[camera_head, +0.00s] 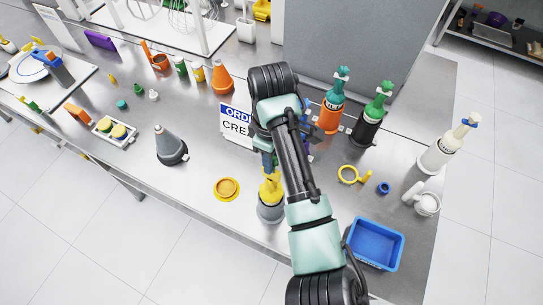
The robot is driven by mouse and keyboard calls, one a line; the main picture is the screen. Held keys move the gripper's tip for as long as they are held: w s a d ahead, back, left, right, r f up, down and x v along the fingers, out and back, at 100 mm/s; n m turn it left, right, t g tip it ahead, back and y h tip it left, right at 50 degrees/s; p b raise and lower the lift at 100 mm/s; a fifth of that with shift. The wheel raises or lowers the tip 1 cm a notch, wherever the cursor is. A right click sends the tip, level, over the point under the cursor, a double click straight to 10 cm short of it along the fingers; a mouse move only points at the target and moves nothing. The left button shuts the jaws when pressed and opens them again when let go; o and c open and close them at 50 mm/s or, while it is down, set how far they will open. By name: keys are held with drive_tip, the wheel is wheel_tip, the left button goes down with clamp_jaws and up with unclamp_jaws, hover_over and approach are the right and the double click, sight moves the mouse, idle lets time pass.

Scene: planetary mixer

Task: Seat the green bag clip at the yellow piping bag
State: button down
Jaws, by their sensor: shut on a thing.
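What appears to be the yellow piping bag (270,187) stands in a grey holder (270,211) near the front edge of the steel table, just left of my arm. My gripper (268,162) points down right above the yellow bag, with its upper parts partly covered by my arm. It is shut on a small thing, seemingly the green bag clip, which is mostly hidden. I cannot tell whether the clip touches the bag.
A grey cone (170,146) and a round yellow-orange dish (227,188) stand to the left. Orange (331,110) and black (370,120) bottles, a yellow ring (348,174) and a blue tray (375,244) are to the right. A sign (236,126) stands behind.

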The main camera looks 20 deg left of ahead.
drive_tip(key=shift+f+b, duration=0.65)
drive_tip(key=shift+f, duration=0.85)
idle(0.4)
drive_tip(key=c, duration=0.6)
unclamp_jaws()
drive_tip(key=shift+o, duration=0.2)
drive_tip(key=shift+r, duration=0.1)
wheel_tip(320, 180, up, 11)
drive_tip(key=shift+r+p, duration=0.1)
drive_tip(key=shift+p, duration=0.95)
drive_tip(key=shift+r, duration=0.8)
